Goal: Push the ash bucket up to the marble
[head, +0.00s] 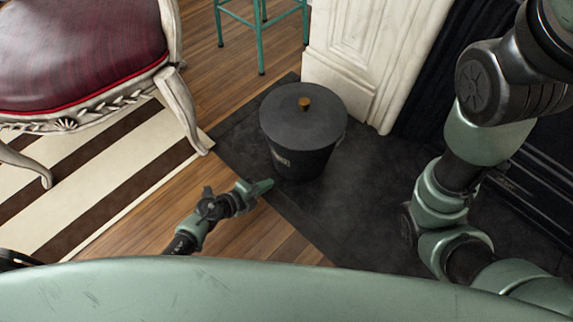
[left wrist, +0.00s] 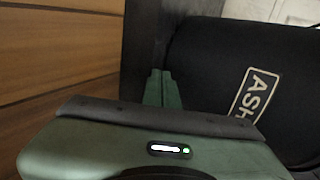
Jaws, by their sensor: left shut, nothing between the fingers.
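The ash bucket (head: 302,128) is dark grey with a lid and a brass knob. It stands upright on the dark hearth slab, a little short of the white marble (head: 340,60) behind it. In the left wrist view the bucket (left wrist: 210,75) fills the right side with part of an "ASH" label. My left gripper (head: 262,187) is shut and empty, low at the bucket's near left side; its fingers (left wrist: 162,88) also show in the left wrist view. I cannot tell whether they touch the bucket. My right arm comes in at the right; its gripper is out of view.
A red upholstered chair (head: 85,50) with carved pale legs stands on a striped rug (head: 130,165) at the left. A green stool (head: 261,40) stands behind. The hearth slab (head: 365,220) is bare right of the bucket.

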